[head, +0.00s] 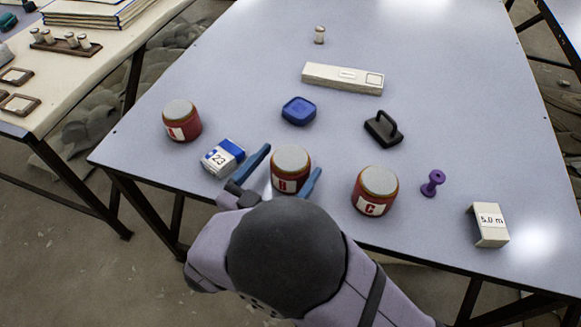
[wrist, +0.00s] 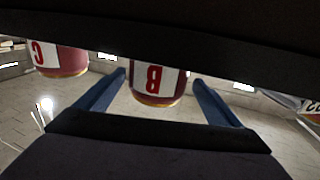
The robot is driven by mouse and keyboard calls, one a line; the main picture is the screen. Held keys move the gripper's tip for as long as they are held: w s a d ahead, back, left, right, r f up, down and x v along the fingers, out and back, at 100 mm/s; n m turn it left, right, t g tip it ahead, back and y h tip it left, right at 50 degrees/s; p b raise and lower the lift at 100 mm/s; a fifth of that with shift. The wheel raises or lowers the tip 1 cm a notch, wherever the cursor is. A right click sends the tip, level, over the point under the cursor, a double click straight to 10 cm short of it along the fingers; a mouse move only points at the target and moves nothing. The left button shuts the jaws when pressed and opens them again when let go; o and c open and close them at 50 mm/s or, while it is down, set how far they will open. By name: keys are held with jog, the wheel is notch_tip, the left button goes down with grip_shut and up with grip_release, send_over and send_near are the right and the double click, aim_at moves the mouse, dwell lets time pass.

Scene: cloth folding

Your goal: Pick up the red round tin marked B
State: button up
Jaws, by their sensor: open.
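The red round tin marked B (head: 291,172) stands upright on the table with a grey lid. In the wrist view it shows upside down (wrist: 155,82), between my two blue fingers. My gripper (head: 284,165) is open, with one finger on each side of the tin and a visible gap in the wrist view. Similar red tins stand on either side: tin A (head: 182,122) to the left and tin C (head: 375,191) to the right, which also shows in the wrist view (wrist: 58,60).
A blue and white box marked 23 (head: 222,157) lies close to my left finger. A blue container (head: 298,111), a black handled block (head: 383,129) and a long white box (head: 343,78) lie behind. A purple spool (head: 433,183) and a white box (head: 489,225) stand right.

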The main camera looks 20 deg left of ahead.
aim_at(300, 152)
jog(key=shift+x, duration=2.55)
jog(key=shift+d+f, duration=0.15)
jog(key=c, duration=1.6)
notch_tip(300, 152, up, 10)
jog(key=shift+r+p, duration=0.1)
jog(key=shift+p, duration=0.85)
